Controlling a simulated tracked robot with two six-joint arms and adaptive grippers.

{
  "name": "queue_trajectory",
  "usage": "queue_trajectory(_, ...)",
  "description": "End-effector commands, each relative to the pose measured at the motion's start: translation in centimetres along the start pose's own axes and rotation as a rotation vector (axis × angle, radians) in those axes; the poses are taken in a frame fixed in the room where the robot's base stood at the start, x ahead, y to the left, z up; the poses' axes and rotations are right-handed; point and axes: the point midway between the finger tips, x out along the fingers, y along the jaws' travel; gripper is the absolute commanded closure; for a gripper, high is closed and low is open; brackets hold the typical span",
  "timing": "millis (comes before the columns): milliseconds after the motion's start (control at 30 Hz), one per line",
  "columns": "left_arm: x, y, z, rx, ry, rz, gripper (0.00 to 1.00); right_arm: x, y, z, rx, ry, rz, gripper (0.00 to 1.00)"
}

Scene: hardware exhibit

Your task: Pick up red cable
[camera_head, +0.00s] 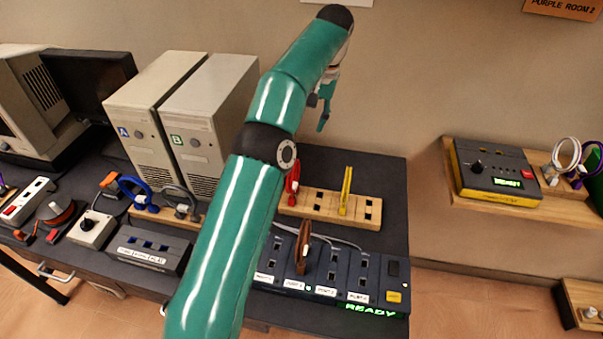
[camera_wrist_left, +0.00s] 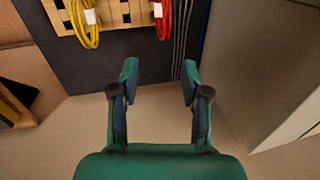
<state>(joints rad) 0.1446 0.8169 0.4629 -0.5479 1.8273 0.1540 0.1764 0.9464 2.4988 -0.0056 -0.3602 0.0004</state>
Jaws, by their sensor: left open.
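The red cable (camera_head: 293,178) is a coiled loop standing in a wooden slotted block (camera_head: 325,205) on the dark table, just right of my left arm in the head view. The arm crosses close in front of it. In the left wrist view the red cable (camera_wrist_left: 163,18) hangs at the top edge, partly cut off. My left gripper (camera_head: 321,112) is raised above and behind the block. In the wrist view the left gripper (camera_wrist_left: 160,70) is open and empty, its fingers apart below the red cable in the picture. My right gripper is not in view.
A yellow cable (camera_head: 346,190) stands in the same block, right of the red one. A dark-blue panel (camera_head: 345,275) holding a brown cable (camera_head: 303,247) lies in front. Two beige computer towers (camera_head: 212,120) stand left. A wall shelf (camera_head: 500,201) is at right.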

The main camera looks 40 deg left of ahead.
Motion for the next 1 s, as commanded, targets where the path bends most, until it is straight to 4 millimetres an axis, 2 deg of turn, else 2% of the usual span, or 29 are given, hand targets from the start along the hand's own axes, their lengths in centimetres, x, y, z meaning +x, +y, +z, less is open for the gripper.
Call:
queue_trajectory(167, 3.6, -0.8, 0.3, -0.015, -0.004, 0.000, 0.54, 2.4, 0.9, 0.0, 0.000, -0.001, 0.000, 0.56)
queue_trajectory(433, 9.1, -1.1, 0.4, -0.018, -0.006, 0.000, 0.54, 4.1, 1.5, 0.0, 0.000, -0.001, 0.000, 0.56)
queue_trajectory(600, 11.0, -1.1, 0.3, -0.018, -0.004, 0.000, 0.54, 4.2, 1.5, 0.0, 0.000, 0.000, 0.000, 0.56)
queue_trajectory(833, 12.3, -1.3, 0.4, -0.018, -0.006, 0.000, 0.54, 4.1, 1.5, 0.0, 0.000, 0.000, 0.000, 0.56)
queue_trajectory(1000, 14.7, -1.6, 0.6, -0.018, -0.007, 0.000, 0.54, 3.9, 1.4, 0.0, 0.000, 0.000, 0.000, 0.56)
